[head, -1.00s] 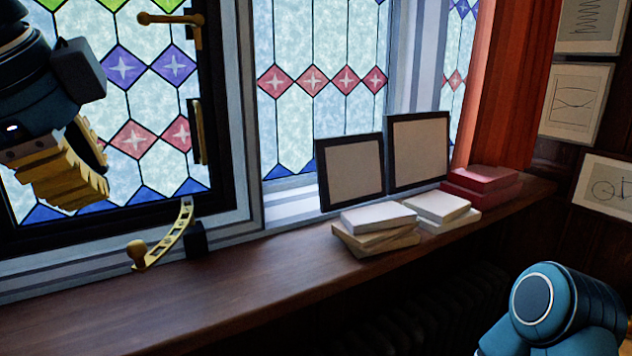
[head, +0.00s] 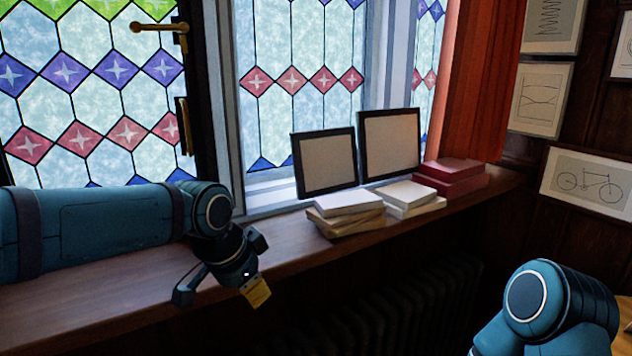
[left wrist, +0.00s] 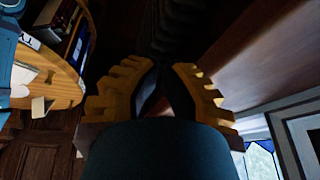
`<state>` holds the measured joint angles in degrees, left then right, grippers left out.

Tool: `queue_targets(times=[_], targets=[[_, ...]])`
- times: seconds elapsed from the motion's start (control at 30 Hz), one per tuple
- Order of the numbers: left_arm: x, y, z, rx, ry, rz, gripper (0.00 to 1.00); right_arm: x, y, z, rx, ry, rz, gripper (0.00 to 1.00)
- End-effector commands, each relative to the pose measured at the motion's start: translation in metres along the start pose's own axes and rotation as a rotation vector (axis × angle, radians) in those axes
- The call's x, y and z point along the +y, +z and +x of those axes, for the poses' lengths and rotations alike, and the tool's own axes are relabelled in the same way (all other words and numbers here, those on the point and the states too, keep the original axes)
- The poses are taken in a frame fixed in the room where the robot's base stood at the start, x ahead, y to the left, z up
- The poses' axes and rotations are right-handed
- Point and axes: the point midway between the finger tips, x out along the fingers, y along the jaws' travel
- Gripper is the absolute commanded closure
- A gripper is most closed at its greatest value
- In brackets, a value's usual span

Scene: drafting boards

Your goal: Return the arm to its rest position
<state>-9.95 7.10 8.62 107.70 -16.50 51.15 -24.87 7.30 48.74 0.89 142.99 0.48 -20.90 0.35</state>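My left arm reaches in from the left in the head view, low over the window sill. My left gripper (head: 240,290) hangs downward near the sill's front edge, and one yellow ridged finger shows there. In the left wrist view, both yellow fingers (left wrist: 162,75) appear with a dark gap between them. The gripper looks open and I see nothing held. Part of my right arm shows at the lower right of the head view, but its gripper is out of view.
The wooden sill (head: 110,318) carries two framed boards (head: 325,162), (head: 390,145), pale books (head: 348,203) and red books (head: 452,172). The stained-glass window (head: 110,100) has a brass handle (head: 160,27). A dark radiator (head: 390,315) stands below. A round table (left wrist: 65,85) shows in the left wrist view.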

Motion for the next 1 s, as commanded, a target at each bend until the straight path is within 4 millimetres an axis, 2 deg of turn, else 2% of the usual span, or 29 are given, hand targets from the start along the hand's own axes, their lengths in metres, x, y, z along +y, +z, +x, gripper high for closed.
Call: queue_targets(times=[0.03, 0.2, 0.27, 0.3, 0.4, 0.5, 0.6, 0.7, 0.83, 1.0], targets=[[0.003, 0.009, 0.039, -0.012, 0.038, -0.051, 1.00, 0.000, 0.000, 0.000, 0.000, 0.000, 0.000, 0.75], [0.024, 0.043, 0.150, -0.009, 0.132, -0.270, 1.00, 0.000, 0.000, 0.000, 0.001, 0.000, 0.000, 0.75], [0.036, 0.061, 0.186, -0.014, 0.159, -0.359, 1.00, 0.000, 0.000, 0.000, 0.001, 0.000, 0.000, 0.75], [0.044, 0.075, 0.208, -0.017, 0.174, -0.423, 1.00, 0.000, 0.000, 0.000, 0.001, 0.000, 0.000, 0.75], [0.070, 0.115, 0.258, -0.036, 0.200, -0.592, 1.00, 0.000, 0.000, 0.000, 0.000, 0.000, 0.000, 0.75], [0.098, 0.157, 0.295, -0.061, 0.206, -0.759, 1.00, 0.000, 0.000, 0.000, 0.000, 0.000, 0.000, 0.75], [0.122, 0.193, 0.317, -0.085, 0.195, -0.894, 1.00, 0.000, 0.000, 0.000, 0.001, 0.000, 0.000, 0.75], [0.139, 0.218, 0.327, -0.103, 0.179, -0.987, 1.00, 0.000, 0.000, 0.000, 0.001, 0.000, 0.000, 0.75], [0.148, 0.233, 0.332, -0.111, 0.163, -1.041, 1.00, 0.000, 0.000, 0.000, 0.000, 0.000, 0.000, 0.75], [0.149, 0.234, 0.332, -0.110, 0.160, -1.049, 1.00, 0.000, 0.000, 0.000, 0.001, 0.000, 0.000, 0.75]])
